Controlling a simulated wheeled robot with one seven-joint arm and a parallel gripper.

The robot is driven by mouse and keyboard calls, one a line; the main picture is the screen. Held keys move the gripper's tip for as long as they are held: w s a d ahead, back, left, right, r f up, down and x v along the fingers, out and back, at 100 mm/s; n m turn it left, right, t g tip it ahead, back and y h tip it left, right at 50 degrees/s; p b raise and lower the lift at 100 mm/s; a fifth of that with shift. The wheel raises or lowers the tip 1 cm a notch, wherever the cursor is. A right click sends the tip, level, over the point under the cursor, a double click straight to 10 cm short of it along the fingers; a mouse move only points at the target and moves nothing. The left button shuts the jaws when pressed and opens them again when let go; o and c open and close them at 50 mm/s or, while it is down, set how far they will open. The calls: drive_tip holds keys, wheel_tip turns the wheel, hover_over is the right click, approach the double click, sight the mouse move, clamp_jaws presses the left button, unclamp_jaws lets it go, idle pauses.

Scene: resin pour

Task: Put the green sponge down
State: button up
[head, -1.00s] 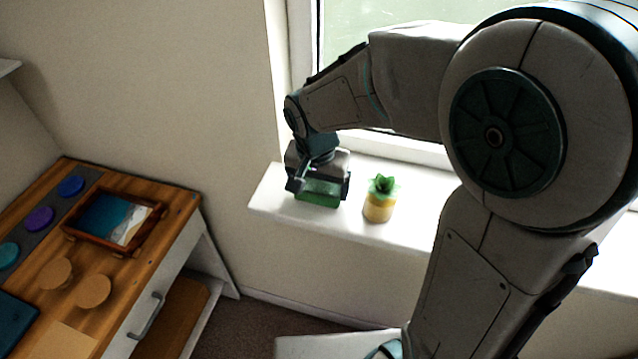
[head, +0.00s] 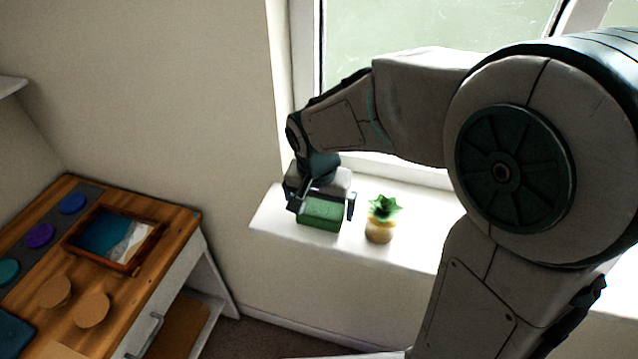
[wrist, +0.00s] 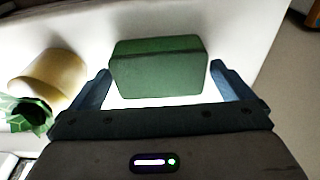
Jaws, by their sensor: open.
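The green sponge (head: 320,213) rests on the white windowsill (head: 271,213), near its left end. It also shows in the wrist view (wrist: 158,68), lying between and just ahead of the two fingers, with a gap on each side. My gripper (head: 322,207) is at the sponge with its fingers apart. In the wrist view my gripper (wrist: 160,82) is open and holds nothing.
A small potted plant (head: 381,220) stands on the sill just right of the sponge, close to one finger in the wrist view. The window is behind. A wooden-topped cabinet (head: 185,216) with a framed tray (head: 72,243) and colored discs stands at left.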

sight(318, 213)
wheel_tip(318, 213, up, 10)
drive_tip(key=s+r, duration=0.1)
drive_tip(key=s, duration=0.1)
drive_tip(key=s+d+f+n+t, duration=0.1)
drive_tip(key=s+d+f+n, duration=0.3)
drive_tip(key=s+d, duration=0.6)
drive_tip(key=shift+s+d+f+y, duration=0.3)
drive_tip(key=shift+d+f, duration=0.3)
drive_tip(key=shift+d, duration=0.45)
